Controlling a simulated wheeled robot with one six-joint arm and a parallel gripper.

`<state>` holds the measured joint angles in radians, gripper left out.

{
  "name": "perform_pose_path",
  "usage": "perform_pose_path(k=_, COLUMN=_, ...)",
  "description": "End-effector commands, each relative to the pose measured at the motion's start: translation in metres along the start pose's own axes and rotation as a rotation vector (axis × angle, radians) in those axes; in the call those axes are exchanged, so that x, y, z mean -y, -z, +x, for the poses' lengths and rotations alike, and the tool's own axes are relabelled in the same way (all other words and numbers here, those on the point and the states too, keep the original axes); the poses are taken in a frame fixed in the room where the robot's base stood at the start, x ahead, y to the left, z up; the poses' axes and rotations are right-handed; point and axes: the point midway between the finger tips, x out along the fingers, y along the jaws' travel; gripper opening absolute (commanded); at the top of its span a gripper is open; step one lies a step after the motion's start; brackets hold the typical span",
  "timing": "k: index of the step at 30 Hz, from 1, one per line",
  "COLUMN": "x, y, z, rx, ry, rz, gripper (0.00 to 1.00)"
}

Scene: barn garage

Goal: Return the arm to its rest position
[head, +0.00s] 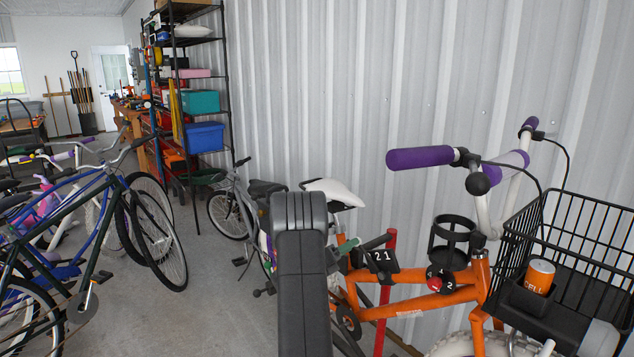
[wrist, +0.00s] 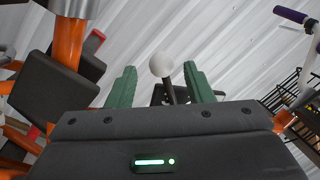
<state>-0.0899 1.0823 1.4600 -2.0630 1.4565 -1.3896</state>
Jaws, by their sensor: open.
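My gripper (wrist: 160,85) shows in the wrist view with its two green fingers spread apart. In the head view my dark arm rises at the lower middle, and a green part of my gripper (head: 340,246) shows just right of it, over the orange bike (head: 430,298). A white ball on a dark rod (wrist: 161,65) appears in the gap between the fingers in the wrist view. I cannot tell how far beyond the fingertips it is. Nothing is visibly held. My arm hides part of the bike.
The orange bike has purple grips (head: 420,158), a black cup ring (head: 453,237), a black wire basket (head: 570,250) and an orange can (head: 540,275). A corrugated wall (head: 330,90) stands behind. Several bikes (head: 80,220) fill the left. Clear floor (head: 215,290) lies between.

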Motion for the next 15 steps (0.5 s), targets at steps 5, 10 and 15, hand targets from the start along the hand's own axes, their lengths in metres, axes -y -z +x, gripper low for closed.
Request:
perform_pose_path(k=5, x=-0.002, y=0.001, z=-0.037, rx=0.003, ry=-0.004, rz=-0.001, gripper=0.47)
perform_pose_path(k=10, x=-0.002, y=0.000, z=-0.071, rx=0.003, ry=-0.004, rz=-0.001, gripper=0.47)
perform_pose_path(k=15, x=-0.002, y=0.000, z=-0.105, rx=0.004, ry=-0.004, rz=-0.001, gripper=0.47)
